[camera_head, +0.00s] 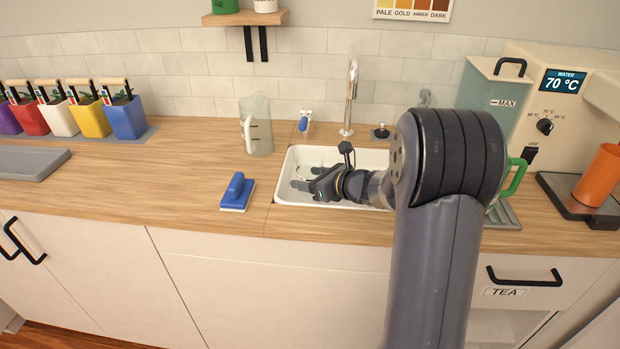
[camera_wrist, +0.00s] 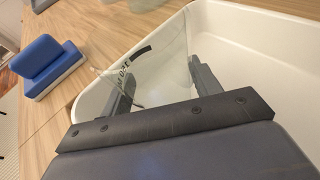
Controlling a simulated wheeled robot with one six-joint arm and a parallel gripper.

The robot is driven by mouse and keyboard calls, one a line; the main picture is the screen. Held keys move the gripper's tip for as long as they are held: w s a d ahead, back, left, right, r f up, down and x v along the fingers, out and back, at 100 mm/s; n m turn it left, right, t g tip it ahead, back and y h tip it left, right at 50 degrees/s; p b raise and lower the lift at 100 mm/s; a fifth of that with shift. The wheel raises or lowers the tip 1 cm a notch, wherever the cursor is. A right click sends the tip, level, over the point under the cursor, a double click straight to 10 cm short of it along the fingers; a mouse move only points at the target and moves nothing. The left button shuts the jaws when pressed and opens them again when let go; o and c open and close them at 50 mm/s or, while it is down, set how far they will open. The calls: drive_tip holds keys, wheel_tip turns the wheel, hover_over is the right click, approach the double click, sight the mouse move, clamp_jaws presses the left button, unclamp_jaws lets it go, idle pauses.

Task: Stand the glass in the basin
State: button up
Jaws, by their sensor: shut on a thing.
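The white basin (camera_head: 287,190) is set into the wooden worktop. My gripper (camera_head: 306,179) reaches down into its left part from the right, lying nearly level. In the wrist view my gripper (camera_wrist: 161,75) is shut on a clear glass (camera_wrist: 160,68), with one finger on each side of it. The glass carries a dark band and small dark lettering. It is inside the basin's outline, close to the left wall. In the head view the glass is faint. Whether its base touches the basin floor cannot be told.
A blue scrubber (camera_head: 237,192) lies left of the basin. A clear jug (camera_head: 257,125) stands behind it. The tap (camera_head: 350,95) rises behind the basin, with a blue-handled brush (camera_head: 304,121) beside it. The water machine (camera_head: 550,105) stands right.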

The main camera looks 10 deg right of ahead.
drive_tip(key=o, duration=1.2)
drive_tip(key=shift+c, duration=0.2)
drive_tip(key=shift+r, duration=0.1)
drive_tip(key=shift+r+p, duration=0.2)
drive_tip(key=shift+p, duration=0.1)
drive_tip(key=p+v, duration=0.1)
drive_tip(key=v, duration=1.1)
drive_tip(key=shift+r, duration=0.35)
